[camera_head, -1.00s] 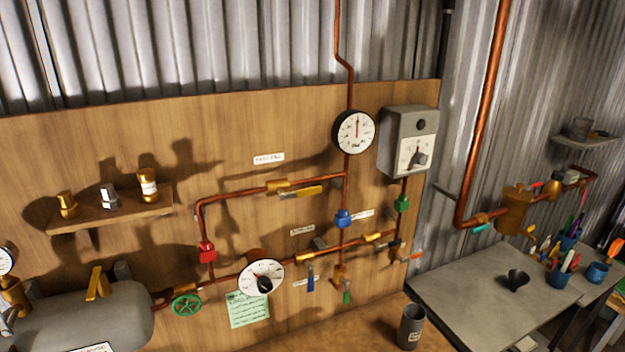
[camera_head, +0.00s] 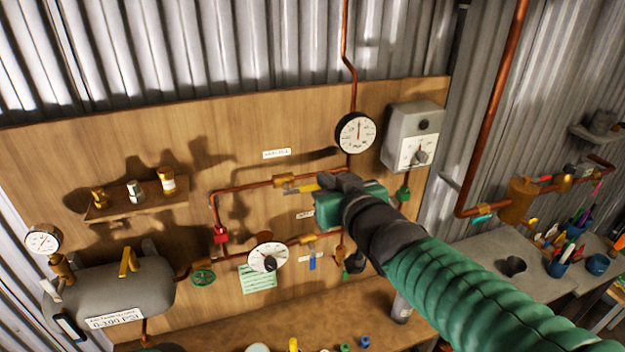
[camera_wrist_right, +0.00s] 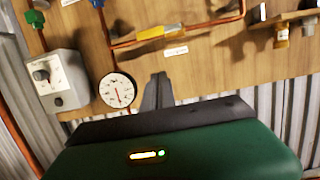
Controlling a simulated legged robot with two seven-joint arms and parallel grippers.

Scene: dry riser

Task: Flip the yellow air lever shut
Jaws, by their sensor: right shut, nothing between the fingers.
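A yellow lever (camera_head: 303,188) lies nearly along the upper copper pipe, just below its brass valve (camera_head: 284,180). It also shows in the right wrist view (camera_wrist_right: 158,32), which is upside down. My right gripper (camera_head: 324,181) is shut and empty, with its tips near the lever's right end; in the head view I cannot tell whether they touch. In the wrist view the closed fingers (camera_wrist_right: 158,90) stand apart from the lever. A second yellow handle (camera_head: 128,262) stands up on the grey tank (camera_head: 110,298) at left. My left gripper is not in view.
A round gauge (camera_head: 356,133) and a grey box with a knob (camera_head: 411,137) are close above and right of my right gripper. A blue lever (camera_head: 312,262) and white dial (camera_head: 267,257) sit below. The board above the upper pipe is mostly bare.

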